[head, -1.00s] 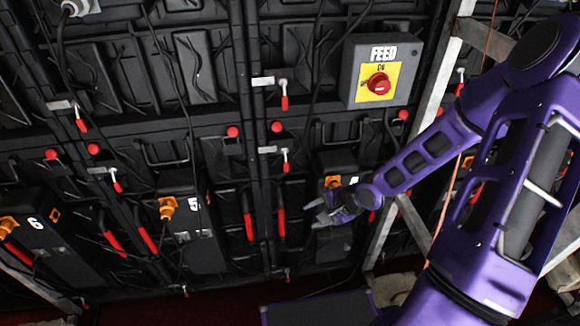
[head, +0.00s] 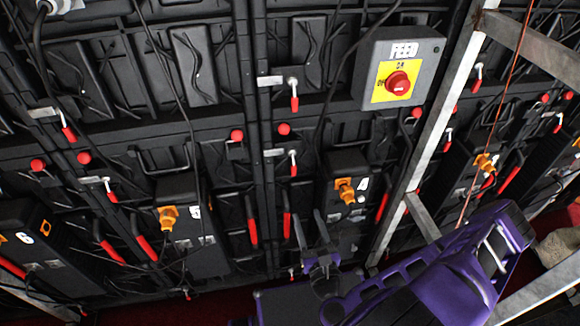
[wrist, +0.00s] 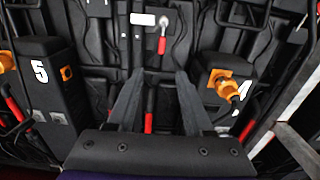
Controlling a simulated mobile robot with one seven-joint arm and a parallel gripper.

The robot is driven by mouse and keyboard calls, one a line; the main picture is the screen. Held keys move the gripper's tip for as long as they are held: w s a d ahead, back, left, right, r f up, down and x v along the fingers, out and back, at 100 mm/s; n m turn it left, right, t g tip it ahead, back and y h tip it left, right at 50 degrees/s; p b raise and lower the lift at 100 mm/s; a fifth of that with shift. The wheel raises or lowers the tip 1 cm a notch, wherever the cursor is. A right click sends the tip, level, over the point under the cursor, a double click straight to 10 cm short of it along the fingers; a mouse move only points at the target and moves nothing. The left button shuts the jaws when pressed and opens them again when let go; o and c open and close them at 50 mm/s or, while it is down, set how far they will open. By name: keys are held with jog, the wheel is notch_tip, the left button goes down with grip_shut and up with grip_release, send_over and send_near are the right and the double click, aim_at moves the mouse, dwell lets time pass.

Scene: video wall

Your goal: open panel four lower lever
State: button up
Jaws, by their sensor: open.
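Panel four's black box (head: 345,205) bears an orange connector and a partly turned white 4; it shows at right in the wrist view (wrist: 225,72). A long red-handled lever (head: 286,225) hangs left of it by the panel seam. A long red handle also shows between my fingers in the wrist view (wrist: 149,122). A small silver lever with red grip (head: 294,168) hangs higher on the seam, and shows beyond my fingertips in the wrist view (wrist: 162,43). My gripper (head: 308,213) is open and empty, fingers pointing up toward the wall. Contact cannot be told.
A grey FEED box (head: 398,70) with a red knob is mounted above. Box five (head: 185,245) stands left. A slanted metal frame post (head: 425,150) stands right of panel four. Loose black cables hang across the wall.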

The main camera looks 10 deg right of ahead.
aim_at(294, 172)
jog(key=w+b, duration=0.1)
jog(key=w, duration=1.6)
jog(key=shift+w+d+r, duration=0.1)
grip_shut()
